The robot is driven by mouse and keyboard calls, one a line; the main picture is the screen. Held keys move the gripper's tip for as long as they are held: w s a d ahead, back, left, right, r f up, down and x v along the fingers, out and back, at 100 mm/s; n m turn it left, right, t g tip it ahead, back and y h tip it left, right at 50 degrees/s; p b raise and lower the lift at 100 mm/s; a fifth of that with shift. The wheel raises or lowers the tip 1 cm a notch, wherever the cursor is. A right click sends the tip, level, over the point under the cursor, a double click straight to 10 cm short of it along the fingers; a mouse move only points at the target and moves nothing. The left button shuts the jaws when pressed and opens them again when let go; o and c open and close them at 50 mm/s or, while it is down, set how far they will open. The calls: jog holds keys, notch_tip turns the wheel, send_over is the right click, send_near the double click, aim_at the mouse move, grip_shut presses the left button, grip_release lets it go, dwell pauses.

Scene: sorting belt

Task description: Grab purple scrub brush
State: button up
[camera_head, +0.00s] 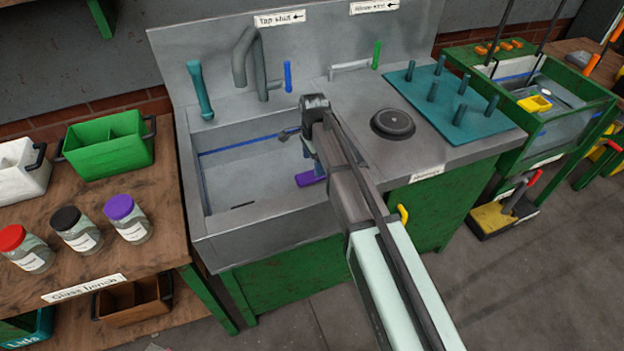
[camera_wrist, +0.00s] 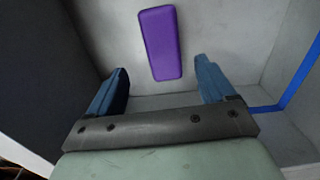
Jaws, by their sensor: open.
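The purple scrub brush (camera_wrist: 160,43) lies in the grey sink, and its purple block shows whole in the wrist view. In the head view the purple brush (camera_head: 309,178) shows low in the basin's right side, partly hidden by my arm. My gripper (camera_wrist: 160,82) is open, with its two blue fingers apart and nothing between them. The brush lies ahead of the fingers, between their lines, and apart from them. In the head view my gripper (camera_head: 308,145) hangs over the right part of the sink, largely hidden by my wrist.
The sink (camera_head: 222,222) has walls close around my gripper, with a blue line along them. A tap (camera_head: 250,65) rises at the back. A drain cover (camera_head: 393,123) and a teal peg board (camera_head: 421,80) are on the right. Jars (camera_head: 77,229) stand on the left bench.

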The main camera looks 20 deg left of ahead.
aim_at(312, 174)
jog(key=shift+w+a+f, duration=0.1)
jog(key=shift+a+f, duration=0.05)
jog(key=shift+f, duration=1.8)
jog(key=shift+a+f, duration=0.1)
jog(key=shift+f, duration=1.85)
jog(key=shift+c, duration=0.4)
jog(key=c, duration=1)
jog(key=shift+r, duration=0.15)
